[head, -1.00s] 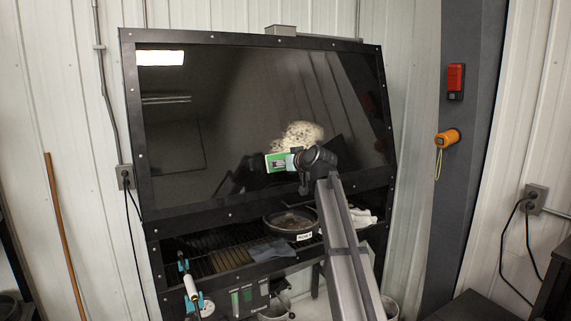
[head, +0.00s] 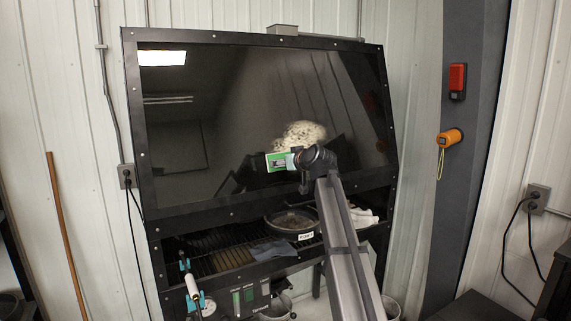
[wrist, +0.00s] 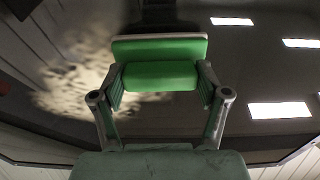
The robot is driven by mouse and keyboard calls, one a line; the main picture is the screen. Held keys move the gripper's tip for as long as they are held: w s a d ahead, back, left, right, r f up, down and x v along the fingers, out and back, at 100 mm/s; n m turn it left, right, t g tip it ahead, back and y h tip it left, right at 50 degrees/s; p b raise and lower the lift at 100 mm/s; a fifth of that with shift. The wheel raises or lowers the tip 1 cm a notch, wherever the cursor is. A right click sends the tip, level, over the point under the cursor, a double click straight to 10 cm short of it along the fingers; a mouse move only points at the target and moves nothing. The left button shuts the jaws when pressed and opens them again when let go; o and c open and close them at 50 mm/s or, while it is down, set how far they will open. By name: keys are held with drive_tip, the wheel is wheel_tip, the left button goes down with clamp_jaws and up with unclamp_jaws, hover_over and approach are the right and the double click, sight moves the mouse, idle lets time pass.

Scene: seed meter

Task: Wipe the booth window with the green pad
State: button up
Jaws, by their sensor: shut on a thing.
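The booth window (head: 225,120) is a large dark glossy pane in a black frame. A pale speckled smudge (head: 303,134) shows on its lower right part; in the wrist view the smudge (wrist: 90,75) is to the left of my gripper. My gripper (head: 291,158) is at the lower right of the window, just below the smudge. It is shut on the green pad (head: 277,162), whose green grip (wrist: 160,76) sits between the fingers in the wrist view, with a pale-edged plate beyond. I cannot tell whether the pad touches the glass.
Below the window is an open shelf with a grate, a dark round pan (head: 291,222), a grey-blue cloth (head: 273,251) and a white cloth (head: 363,217). An orange device (head: 450,138) and a red box (head: 457,81) are on the grey column at right.

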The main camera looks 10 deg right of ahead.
drive_tip(key=shift+w+a+f, duration=0.15)
drive_tip(key=shift+w, duration=0.3)
drive_tip(key=shift+w+d+b, duration=0.1)
drive_tip(key=shift+d+b, duration=0.1)
drive_tip(key=shift+b, duration=0.1)
drive_tip(key=shift+w+d+b, duration=1.15)
drive_tip(key=shift+d+b, duration=0.55)
drive_tip(key=shift+d, duration=1.7)
drive_tip(key=shift+w+d+b, duration=1.2)
drive_tip(key=shift+d+b, duration=0.45)
drive_tip(key=shift+d, duration=1.8)
drive_tip(key=shift+w+d+b, duration=1.15)
drive_tip(key=shift+d+b, duration=0.55)
drive_tip(key=shift+d, duration=1.7)
drive_tip(key=shift+w+a+r+p, duration=0.1)
drive_tip(key=shift+w+r+p, duration=0.1)
drive_tip(key=shift+r, duration=0.5)
drive_tip(key=shift+w+a+r+p, duration=0.1)
drive_tip(key=shift+w+r, duration=0.05)
drive_tip(key=shift+r, duration=0.5)
drive_tip(key=s+a, duration=0.2)
drive_tip(key=a, duration=0.5)
drive_tip(key=s+a, duration=0.2)
drive_tip(key=a, duration=0.5)
drive_tip(key=shift+s, duration=0.4)
